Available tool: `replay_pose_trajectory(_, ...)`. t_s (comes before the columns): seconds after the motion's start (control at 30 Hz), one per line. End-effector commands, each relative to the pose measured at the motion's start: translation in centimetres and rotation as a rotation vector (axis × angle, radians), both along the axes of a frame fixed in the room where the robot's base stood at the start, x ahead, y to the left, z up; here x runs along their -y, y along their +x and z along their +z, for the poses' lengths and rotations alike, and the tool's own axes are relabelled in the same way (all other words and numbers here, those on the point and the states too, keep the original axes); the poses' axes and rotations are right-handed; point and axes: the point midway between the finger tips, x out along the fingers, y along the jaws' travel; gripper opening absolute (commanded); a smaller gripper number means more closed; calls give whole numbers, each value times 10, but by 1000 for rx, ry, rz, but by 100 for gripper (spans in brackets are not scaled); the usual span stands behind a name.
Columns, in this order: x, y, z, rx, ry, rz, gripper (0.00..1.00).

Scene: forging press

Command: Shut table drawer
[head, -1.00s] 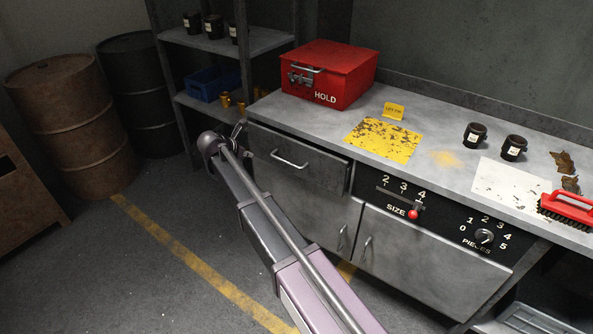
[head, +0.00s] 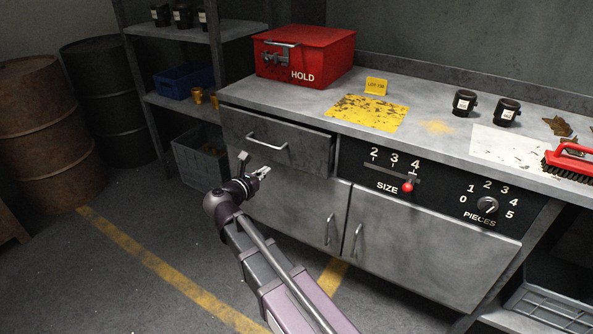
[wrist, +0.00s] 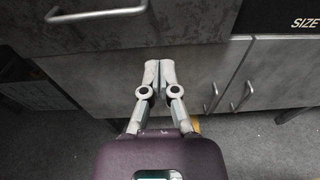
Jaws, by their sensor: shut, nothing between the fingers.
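The table drawer (head: 300,152) is a grey metal front with a bar handle (head: 266,142), at the left under the worktop. Its front stands out a little from the table face, so it is slightly open. In the wrist view the drawer front (wrist: 180,22) spans the top, with its handle (wrist: 95,15) at the upper left. My gripper (head: 262,173) is shut and empty. It is just below and in front of the drawer's lower edge; I cannot tell whether it touches anything. In the wrist view its fingertips (wrist: 159,68) are together, over the cabinet door below the drawer.
Cabinet doors (head: 400,235) with upright handles lie below the drawer and control panel (head: 375,165). The grey worktop (head: 240,96) carries a red HOLD box (head: 315,55), a yellow sheet, black cups and a red brush. A shelf and drums stand left. Floor in front is open.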

Motion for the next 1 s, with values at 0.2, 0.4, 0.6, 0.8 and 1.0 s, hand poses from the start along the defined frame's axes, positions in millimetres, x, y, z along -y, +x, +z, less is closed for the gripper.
replay_pose_trajectory(0.2, 19, -23, -14, 79, -55, 11, 0)
replay_pose_trajectory(0.4, 22, -27, -12, 103, -71, 16, 0)
replay_pose_trajectory(0.6, 21, -27, -12, 103, -71, 16, 0)
replay_pose_trajectory(0.8, 22, -25, -12, 102, -71, 16, 0)
replay_pose_trajectory(1.0, 26, -18, -12, 101, -70, 15, 0)
